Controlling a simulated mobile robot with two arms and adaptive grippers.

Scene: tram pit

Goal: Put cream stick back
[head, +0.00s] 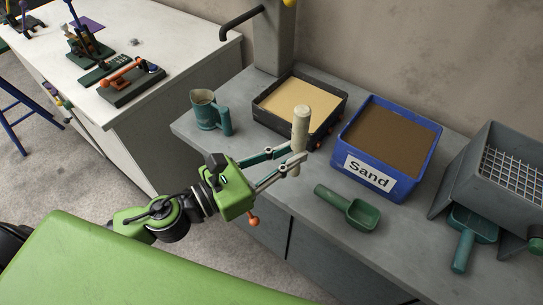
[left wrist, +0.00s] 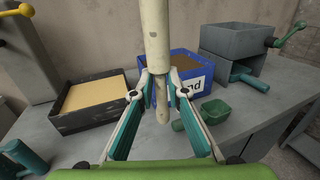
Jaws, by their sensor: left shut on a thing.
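The cream stick (head: 301,122) is a pale, roughly upright cylinder in the head view. My left gripper (head: 297,157) is shut on it, with the fingers around its lower part. In the left wrist view, the cream stick (left wrist: 156,38) rises between the fingers of the left gripper (left wrist: 160,83), and its thinner lower end shows below them. In the head view it is held in front of the dark tray and left of the blue sand bin. My right gripper is not in view.
A dark tray of pale sand (head: 259,117) and a blue bin labelled Sand (head: 433,160) stand on the grey counter. A teal jug (head: 207,113), a green scoop (head: 335,197), a teal scoop (head: 464,252) and a grey sieve box (head: 483,146) are also there. A white bench (head: 160,60) stands left.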

